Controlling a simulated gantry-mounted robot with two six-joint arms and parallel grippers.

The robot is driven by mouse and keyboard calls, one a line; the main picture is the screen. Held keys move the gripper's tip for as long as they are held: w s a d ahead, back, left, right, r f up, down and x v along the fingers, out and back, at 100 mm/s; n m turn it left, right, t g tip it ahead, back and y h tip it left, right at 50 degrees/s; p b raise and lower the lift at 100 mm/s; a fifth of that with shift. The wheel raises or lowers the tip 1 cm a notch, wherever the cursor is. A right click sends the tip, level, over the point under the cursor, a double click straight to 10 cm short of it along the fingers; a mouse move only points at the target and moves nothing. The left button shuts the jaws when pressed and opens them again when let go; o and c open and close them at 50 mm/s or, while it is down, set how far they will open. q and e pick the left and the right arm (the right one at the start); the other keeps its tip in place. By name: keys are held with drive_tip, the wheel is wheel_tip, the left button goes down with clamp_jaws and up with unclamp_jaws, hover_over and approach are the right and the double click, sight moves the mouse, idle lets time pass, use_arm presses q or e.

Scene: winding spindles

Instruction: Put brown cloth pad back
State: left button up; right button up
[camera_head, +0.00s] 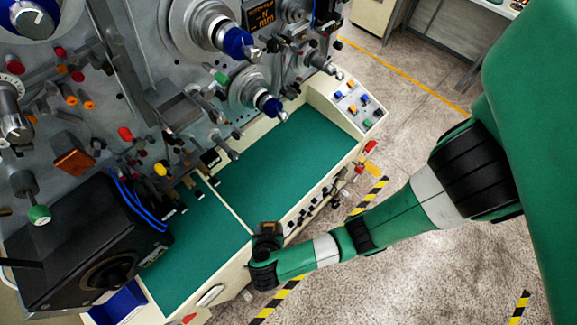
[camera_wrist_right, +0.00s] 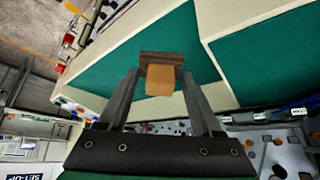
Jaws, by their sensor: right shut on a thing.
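In the right wrist view, a brown cloth pad (camera_wrist_right: 160,80), tan with a darker brown strip along its top, sits between the two fingers of my right gripper (camera_wrist_right: 162,90). The gripper is shut on it. The pad is over the green work surface (camera_wrist_right: 125,65). In the head view, my right gripper (camera_head: 267,230) is over the front edge of the bench, and the pad cannot be made out there. My left gripper is not in view.
The winding machine (camera_head: 150,60) with spindles and knobs stands behind the green bench top (camera_head: 285,160). A small control panel (camera_head: 355,100) is at the bench's right end. A dark box (camera_head: 90,250) stands at the left. Much of the bench top is clear.

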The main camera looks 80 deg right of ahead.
drive_tip(key=d+f, duration=0.2)
drive_tip(key=d, duration=0.2)
drive_tip(key=w+d+f+y+b, duration=0.1)
drive_tip(key=d+f, duration=0.2)
drive_tip(key=d, duration=0.2)
drive_tip(key=d+f+y+b, duration=0.1)
drive_tip(key=d+f, duration=0.1)
drive_tip(key=d, duration=0.2)
drive_tip(key=shift+w+d+f+m+g, duration=0.15)
drive_tip(key=shift+w+f+m+g, duration=0.15)
drive_tip(key=shift+w+f+g, duration=0.1)
drive_tip(key=shift+d+f, duration=0.2)
drive_tip(key=shift+d, duration=0.05)
drive_tip(key=x, duration=0.1)
drive_tip(key=b+x, duration=0.1)
drive_tip(key=x, duration=0.1)
drive_tip(key=shift+s+a+f+b, duration=0.15)
drive_tip(key=shift+f+b, duration=0.2)
drive_tip(key=shift+b, duration=0.05)
drive_tip(key=shift+f, duration=0.25)
